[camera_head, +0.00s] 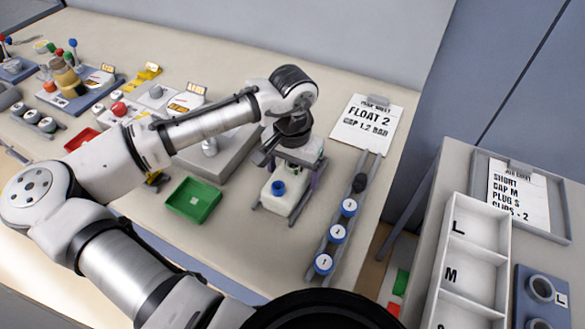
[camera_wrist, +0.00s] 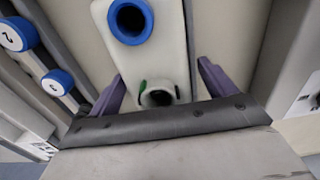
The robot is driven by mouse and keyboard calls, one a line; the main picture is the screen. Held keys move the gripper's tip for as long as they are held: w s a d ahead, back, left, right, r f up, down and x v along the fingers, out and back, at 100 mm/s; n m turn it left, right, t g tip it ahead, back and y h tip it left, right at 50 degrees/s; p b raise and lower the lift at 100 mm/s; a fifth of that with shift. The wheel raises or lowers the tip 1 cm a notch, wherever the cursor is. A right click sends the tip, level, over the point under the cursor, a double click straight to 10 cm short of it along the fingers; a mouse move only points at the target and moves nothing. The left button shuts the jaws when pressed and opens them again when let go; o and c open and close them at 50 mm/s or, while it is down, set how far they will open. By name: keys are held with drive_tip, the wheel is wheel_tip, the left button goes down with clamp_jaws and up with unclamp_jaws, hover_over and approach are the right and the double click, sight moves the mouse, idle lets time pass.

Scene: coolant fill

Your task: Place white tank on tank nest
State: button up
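The white tank (camera_head: 281,201) stands upright on the table in the head view, with a blue-ringed opening on top. In the wrist view the tank (camera_wrist: 160,55) shows the blue ring and a second, dark opening nearer my gripper. My gripper (camera_head: 294,172) is over the back end of the tank. Its purple fingers (camera_wrist: 160,78) are open on either side of the tank, with a gap visible on the right. Contact on the left side cannot be told.
A green tray (camera_head: 193,212) lies left of the tank. A grey box (camera_head: 225,160) stands behind the tray. A rail rack (camera_head: 318,255) with several blue-ringed caps runs along the right. A white compartment bin (camera_head: 472,262) is on the side table. Other work stations fill the far left.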

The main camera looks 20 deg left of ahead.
sight(293, 168)
wheel_tip(293, 168, up, 12)
drive_tip(key=b, duration=0.1)
idle(0.6)
